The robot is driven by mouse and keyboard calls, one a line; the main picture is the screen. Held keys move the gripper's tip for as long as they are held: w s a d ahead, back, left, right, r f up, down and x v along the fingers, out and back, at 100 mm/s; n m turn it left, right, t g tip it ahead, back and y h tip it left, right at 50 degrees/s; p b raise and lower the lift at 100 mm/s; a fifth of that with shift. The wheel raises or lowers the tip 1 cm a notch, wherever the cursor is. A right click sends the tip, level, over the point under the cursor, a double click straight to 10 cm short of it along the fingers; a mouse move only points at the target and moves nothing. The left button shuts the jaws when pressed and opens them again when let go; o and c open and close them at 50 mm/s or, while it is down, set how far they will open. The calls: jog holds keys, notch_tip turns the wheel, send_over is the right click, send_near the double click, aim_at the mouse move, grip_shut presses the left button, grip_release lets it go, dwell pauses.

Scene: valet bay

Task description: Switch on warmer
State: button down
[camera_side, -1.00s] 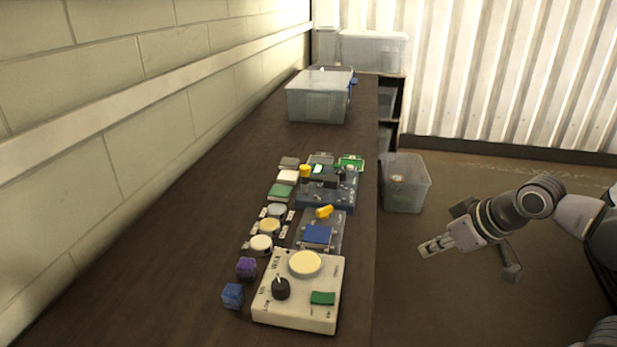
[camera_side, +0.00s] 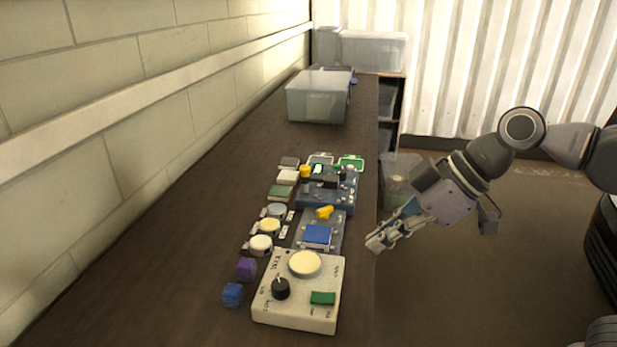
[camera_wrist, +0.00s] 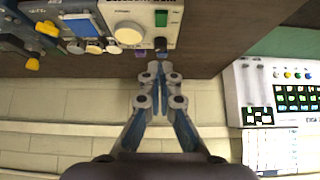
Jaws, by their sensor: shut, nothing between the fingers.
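The warmer (camera_side: 263,312) is a cream box at the near end of the bench. It has a round pale plate (camera_side: 305,264), a black knob (camera_side: 281,289) and a green rocker switch (camera_side: 323,298). In the wrist view the box (camera_wrist: 144,10) is at the top, with its plate (camera_wrist: 129,34), knob (camera_wrist: 160,43) and green switch (camera_wrist: 161,18). My gripper (camera_side: 376,244) is shut and empty, beyond the bench's right edge and apart from the warmer. In the wrist view its fingertips (camera_wrist: 160,68) appear just below the knob. I cannot tell which way the switch is set.
A board with a blue square (camera_side: 318,234) and yellow part lies behind the warmer. Purple (camera_side: 246,268) and blue (camera_side: 233,294) cubes sit left of it. A clear bin (camera_side: 318,100) stands farther back. The bench's left strip is bare. The wrist view shows a keyed panel (camera_wrist: 232,90) at right.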

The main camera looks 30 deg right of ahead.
dwell(0.3)
send_over(329, 297)
jog(key=d, duration=0.1)
jog(key=f, duration=0.5)
jog(key=s+f, duration=0.1)
jog(key=f, duration=0.2)
jog(key=shift+d+f, duration=0.15)
jog(key=shift+f, duration=0.75)
jog(key=shift+s+f, duration=0.15)
jog(key=shift+f, duration=0.85)
jog(key=shift+d, duration=0.1)
jog(key=shift+s+f, duration=0.1)
jog(key=shift+f, duration=0.3)
jog(key=shift+r, duration=0.1)
jog(key=shift+r, duration=0.7)
